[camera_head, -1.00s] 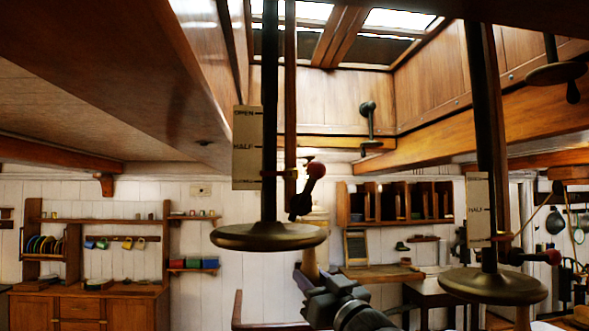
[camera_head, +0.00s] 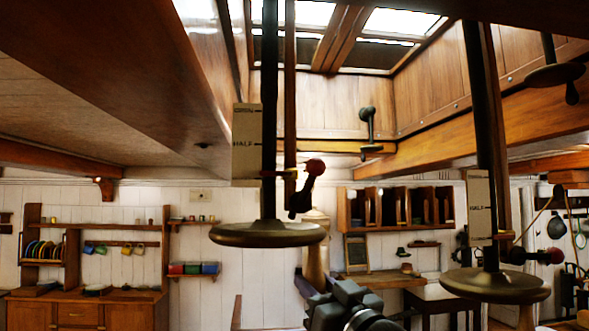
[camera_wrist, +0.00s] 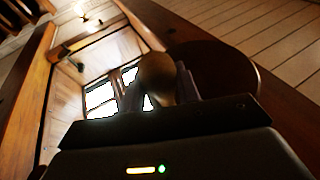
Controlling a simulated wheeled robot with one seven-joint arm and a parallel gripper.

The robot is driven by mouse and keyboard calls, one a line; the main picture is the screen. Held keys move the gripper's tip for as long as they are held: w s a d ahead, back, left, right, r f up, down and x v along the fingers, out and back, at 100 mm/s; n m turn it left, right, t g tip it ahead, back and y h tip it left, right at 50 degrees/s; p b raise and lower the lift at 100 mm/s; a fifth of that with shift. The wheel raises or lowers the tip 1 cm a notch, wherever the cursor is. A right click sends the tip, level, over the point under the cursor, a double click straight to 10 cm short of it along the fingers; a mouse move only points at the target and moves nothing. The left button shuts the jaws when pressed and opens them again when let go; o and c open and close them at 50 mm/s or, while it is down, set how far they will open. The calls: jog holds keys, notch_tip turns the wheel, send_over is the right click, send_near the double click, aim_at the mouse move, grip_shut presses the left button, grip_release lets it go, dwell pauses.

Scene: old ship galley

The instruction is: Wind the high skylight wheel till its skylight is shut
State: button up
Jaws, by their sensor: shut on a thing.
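A bronze wheel (camera_head: 268,235) hangs flat on a dark upright shaft, left of centre in the head view. It hangs higher in the picture than a second wheel (camera_head: 495,286) at the right. A turned wooden handle (camera_head: 315,265) hangs below its right rim. My gripper (camera_head: 316,287) is shut on this handle; in the wrist view the round wooden knob (camera_wrist: 157,78) sits between the fingers, with the dark disc beside it. A scale plate (camera_head: 246,145) shows HALF; a brass collar sits below that mark. The skylight panes (camera_head: 400,22) show bright above; their exact opening is unclear.
A red-knobbed lever (camera_head: 314,167) stands out beside the shaft above the wheel. Another wheel (camera_head: 555,76) hangs at upper right. Beams cross overhead. A dresser (camera_head: 85,310) and wall shelves (camera_head: 400,208) stand at the back, apart from the wheel.

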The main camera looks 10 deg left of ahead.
jog(key=s+a, duration=0.1)
jog(key=s+a+b, duration=0.1)
jog(key=s, duration=0.1)
jog(key=s+a+b, duration=0.1)
jog(key=s, duration=0.1)
jog(key=shift+s+r, duration=0.1)
jog(key=shift+s+a, duration=0.1)
jog(key=shift+a, duration=0.15)
jog(key=a+b, duration=0.1)
jog(key=s+a+f+b, duration=0.1)
jog(key=shift+a+b, duration=0.3)
jog(key=shift+a, duration=0.05)
jog(key=o, duration=1.3)
jog(key=shift+w+d, duration=0.15)
jog(key=shift+r, duration=0.1)
